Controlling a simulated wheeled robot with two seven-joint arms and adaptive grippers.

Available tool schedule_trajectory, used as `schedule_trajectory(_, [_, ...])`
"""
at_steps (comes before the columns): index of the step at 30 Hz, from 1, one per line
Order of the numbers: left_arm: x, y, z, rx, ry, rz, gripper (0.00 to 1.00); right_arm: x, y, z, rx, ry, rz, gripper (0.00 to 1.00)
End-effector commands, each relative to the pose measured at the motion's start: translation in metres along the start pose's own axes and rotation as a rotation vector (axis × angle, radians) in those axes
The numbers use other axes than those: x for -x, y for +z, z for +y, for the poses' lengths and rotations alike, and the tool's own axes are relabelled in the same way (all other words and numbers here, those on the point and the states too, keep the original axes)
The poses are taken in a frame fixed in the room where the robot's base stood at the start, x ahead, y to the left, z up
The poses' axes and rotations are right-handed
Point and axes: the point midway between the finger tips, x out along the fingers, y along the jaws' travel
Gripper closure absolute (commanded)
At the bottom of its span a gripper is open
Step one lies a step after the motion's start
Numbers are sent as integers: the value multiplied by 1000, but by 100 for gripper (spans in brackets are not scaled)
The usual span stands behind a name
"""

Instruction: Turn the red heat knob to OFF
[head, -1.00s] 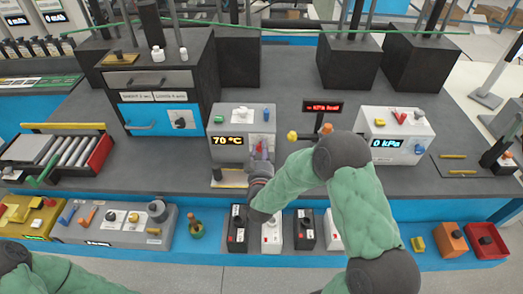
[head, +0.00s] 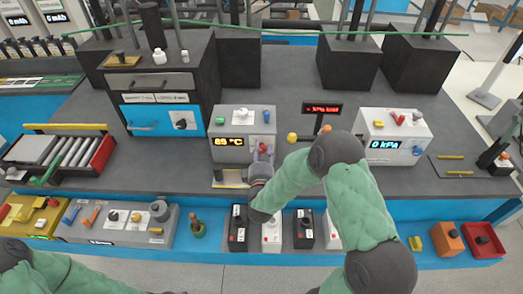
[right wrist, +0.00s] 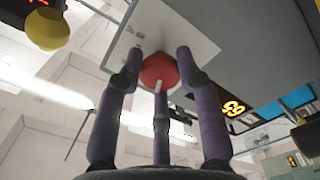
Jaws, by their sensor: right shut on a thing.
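The red heat knob (head: 262,147) sits on the front right of the grey heater box (head: 227,141), partly hidden by my fingers. In the right wrist view the round red knob (right wrist: 159,71) has a white pointer mark and stands before a pale plate (right wrist: 190,38) with small, unclear lettering. My right gripper (head: 261,158) is shut on the knob; its dark fingers (right wrist: 160,62) surround it in the right wrist view. The orange display (head: 233,142) shows a two-digit °C value ending in 5; its first digit is hard to read. My left gripper is not in view.
A white box reading 0 kPa (head: 384,145) stands to the right, and a small red-lit sign (head: 323,108) between. A dark cabinet with a blue door (head: 160,121) stands left. Black and white blocks (head: 271,234) line the lower shelf under my right arm. A yellow ball (head: 292,137) is close right.

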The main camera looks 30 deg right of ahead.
Motion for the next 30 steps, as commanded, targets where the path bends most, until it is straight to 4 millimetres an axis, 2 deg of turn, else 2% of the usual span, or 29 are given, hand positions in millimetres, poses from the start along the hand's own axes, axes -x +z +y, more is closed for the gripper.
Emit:
schedule_trajectory(1, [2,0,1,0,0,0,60,3,4,-5,48,-14,-8,97])
schedule_trajectory(30, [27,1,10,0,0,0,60,3,3,-2,945,-16,-4,97])
